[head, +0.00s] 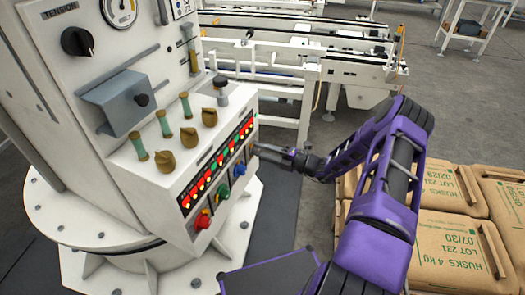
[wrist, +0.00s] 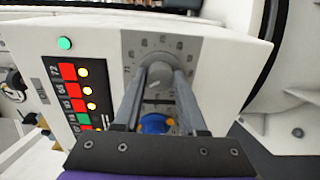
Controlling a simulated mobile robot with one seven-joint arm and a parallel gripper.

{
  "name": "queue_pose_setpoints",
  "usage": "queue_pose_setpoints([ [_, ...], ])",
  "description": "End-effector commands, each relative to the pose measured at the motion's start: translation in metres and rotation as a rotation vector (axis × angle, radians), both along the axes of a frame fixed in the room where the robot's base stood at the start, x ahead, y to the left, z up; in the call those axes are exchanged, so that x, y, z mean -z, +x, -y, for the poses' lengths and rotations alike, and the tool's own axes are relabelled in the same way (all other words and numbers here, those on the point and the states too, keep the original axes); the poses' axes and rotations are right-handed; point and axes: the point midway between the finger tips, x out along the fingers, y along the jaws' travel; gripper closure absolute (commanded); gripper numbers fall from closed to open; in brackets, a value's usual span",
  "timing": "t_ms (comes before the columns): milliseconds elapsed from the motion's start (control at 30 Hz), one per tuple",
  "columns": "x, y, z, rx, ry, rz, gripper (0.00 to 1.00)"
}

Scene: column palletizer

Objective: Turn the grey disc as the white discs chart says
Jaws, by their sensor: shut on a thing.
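The grey disc (wrist: 158,74) is on a grey plate (wrist: 155,46) marked around with small signs, on the end of the white control box. My gripper (wrist: 164,78) is shut on the grey disc, one finger on each side, and the fingers hide part of it. In the head view my gripper (head: 256,150) reaches the right end of the control box from the right, and the disc is too small there to make out. I cannot make out the white discs chart in either view.
A blue knob (wrist: 155,123) sits just below the disc, between my fingers in the wrist view. The box front carries lit lamps, a red knob (head: 202,220) and a green knob (head: 221,192). Brown sacks (head: 455,235) lie at right. A conveyor (head: 300,60) stands behind.

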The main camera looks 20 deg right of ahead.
Motion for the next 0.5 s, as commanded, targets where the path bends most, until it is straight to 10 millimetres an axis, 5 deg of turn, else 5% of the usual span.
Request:
queue_pose_setpoints([
  [500,0.0009,-0.0005,0.0005,0.001,0.054,-0.059,1.0],
])
